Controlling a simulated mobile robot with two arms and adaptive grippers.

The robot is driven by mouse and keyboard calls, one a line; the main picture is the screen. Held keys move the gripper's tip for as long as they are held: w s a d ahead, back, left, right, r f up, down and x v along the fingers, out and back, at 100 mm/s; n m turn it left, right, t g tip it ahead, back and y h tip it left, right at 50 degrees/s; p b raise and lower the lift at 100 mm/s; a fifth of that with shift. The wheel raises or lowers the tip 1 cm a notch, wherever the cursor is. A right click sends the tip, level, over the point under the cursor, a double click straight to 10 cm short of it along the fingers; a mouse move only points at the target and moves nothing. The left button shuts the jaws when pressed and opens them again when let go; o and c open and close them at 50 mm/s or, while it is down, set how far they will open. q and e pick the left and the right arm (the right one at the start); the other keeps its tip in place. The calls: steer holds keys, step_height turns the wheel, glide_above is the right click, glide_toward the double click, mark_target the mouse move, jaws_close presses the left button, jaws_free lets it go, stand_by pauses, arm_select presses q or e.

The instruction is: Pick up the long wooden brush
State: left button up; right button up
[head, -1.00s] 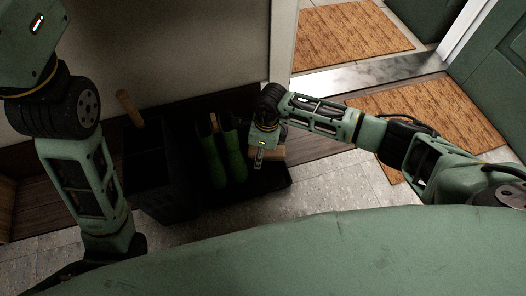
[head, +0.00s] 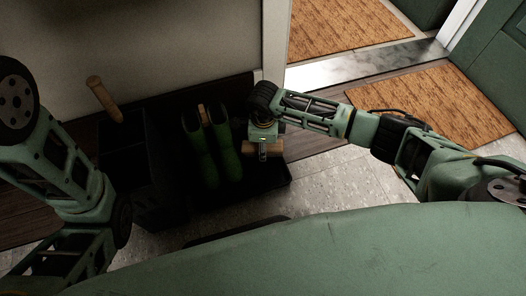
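A light wooden piece (head: 275,148), which may be the long brush, lies crosswise at my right gripper (head: 262,153) above the right part of a dark tray (head: 270,182). Wood shows on both sides of the gripper's finger. I cannot tell whether the fingers are closed on it. No bristles are visible. A wooden handle (head: 103,98) stands tilted out of a dark divided bin (head: 140,190) at the left; its lower end is hidden. My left arm comes down at the left edge, and its gripper is not visible.
Green boots (head: 229,155) stand on the tray between the bin and my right gripper, with a small wooden piece (head: 203,115) behind them. A wall is behind. Brown mats (head: 440,105) and bare tiled floor (head: 345,185) lie to the right.

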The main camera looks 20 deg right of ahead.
steer(key=shift+w+f, duration=0.1)
steer(key=shift+f, duration=0.7)
steer(key=shift+r, duration=0.1)
steer(key=c, duration=1.3)
